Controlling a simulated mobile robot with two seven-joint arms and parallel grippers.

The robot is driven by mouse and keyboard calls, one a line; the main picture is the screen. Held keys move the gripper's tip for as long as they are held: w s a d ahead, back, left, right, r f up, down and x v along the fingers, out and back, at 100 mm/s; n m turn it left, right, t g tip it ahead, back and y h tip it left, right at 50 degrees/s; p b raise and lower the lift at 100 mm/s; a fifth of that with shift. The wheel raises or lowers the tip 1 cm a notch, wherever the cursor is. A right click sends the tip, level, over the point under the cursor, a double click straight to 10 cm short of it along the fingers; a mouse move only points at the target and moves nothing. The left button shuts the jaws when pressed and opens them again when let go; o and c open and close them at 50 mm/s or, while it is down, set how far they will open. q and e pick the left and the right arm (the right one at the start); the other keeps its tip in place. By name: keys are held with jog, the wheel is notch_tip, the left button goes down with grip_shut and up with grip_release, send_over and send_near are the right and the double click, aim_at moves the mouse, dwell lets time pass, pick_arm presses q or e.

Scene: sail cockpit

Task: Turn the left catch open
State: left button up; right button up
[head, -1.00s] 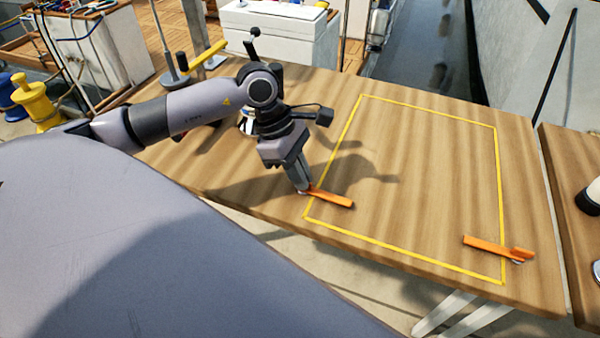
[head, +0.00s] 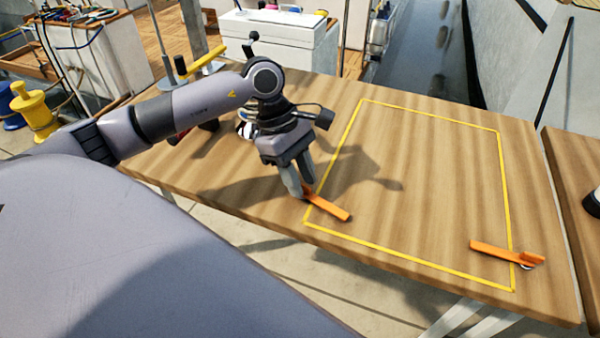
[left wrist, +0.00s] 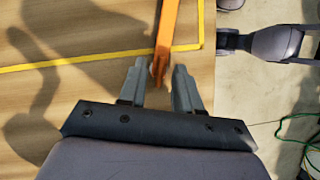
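The left catch (head: 328,207) is an orange lever near the front left corner of the yellow outline on the wooden table. In the left wrist view the two fingers (left wrist: 159,85) stand apart on either side of the orange catch's raised end (left wrist: 158,68), with small gaps showing. The catch's pivot is hidden by the fingers. The right catch (head: 500,253) lies near the front right corner. My right gripper is out of view.
The yellow outline (head: 430,117) encloses bare wooden tabletop. A white box (head: 285,35) stands behind the table. A yellow-handled lever (head: 207,60) stands at the back left. A second table edge (head: 575,190) is at the right, across a narrow gap.

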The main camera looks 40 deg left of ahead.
pick_arm(q)
notch_tip(320, 180, up, 20)
jog(key=shift+p, duration=0.45)
